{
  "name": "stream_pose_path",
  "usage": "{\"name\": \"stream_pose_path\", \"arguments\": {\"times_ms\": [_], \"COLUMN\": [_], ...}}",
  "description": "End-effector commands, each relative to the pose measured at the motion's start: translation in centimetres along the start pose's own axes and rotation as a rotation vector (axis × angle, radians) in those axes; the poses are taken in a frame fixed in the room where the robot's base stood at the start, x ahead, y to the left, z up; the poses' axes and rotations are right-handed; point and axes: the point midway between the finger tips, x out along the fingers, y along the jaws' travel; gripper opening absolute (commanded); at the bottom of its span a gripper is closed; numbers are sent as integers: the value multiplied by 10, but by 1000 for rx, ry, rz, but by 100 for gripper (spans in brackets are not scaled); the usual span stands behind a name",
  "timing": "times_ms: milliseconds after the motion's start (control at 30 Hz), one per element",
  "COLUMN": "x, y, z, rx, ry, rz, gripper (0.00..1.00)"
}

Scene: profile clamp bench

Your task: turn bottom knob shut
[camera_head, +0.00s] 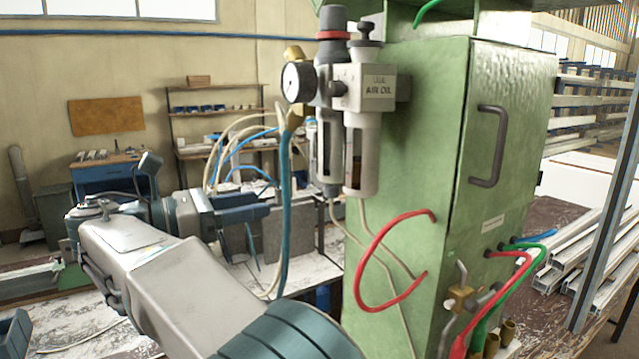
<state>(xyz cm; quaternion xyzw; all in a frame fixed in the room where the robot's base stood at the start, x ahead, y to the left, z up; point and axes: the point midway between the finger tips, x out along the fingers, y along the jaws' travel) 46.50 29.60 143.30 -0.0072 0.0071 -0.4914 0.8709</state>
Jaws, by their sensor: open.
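A grey filter and oiler unit (362,88), labelled "AIR OIL", is fixed to the left side of a green cabinet (415,140). Any knob under the bowls is too small to tell. On top are a dark knob with a red ring (333,22) and a black knob (369,32). A brass valve (460,300) sits low on the cabinet. My gripper (266,210) is open and empty, pointing right, left of the bowls and apart from them.
A round gauge (297,82) juts left from the unit. Blue and pale hoses (284,190) hang between my gripper and the bowls. A red hose (365,265) loops off the cabinet below. A worktable (75,325) lies behind my arm.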

Motion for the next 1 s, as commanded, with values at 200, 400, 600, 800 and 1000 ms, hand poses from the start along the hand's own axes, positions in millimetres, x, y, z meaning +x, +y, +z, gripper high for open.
{"name": "stream_pose_path", "arguments": {"times_ms": [200,400,600,800,1000], "x": [18,61,101,125,132], "y": [-1,0,0,0,0], "z": [4,4,4,3,2], "rx": [-3,-4,-3,-2,-2], "ry": [-8,-8,-7,-6,-6], "rz": [4,6,5,5,6], "gripper": [47,47,47,47,47]}}
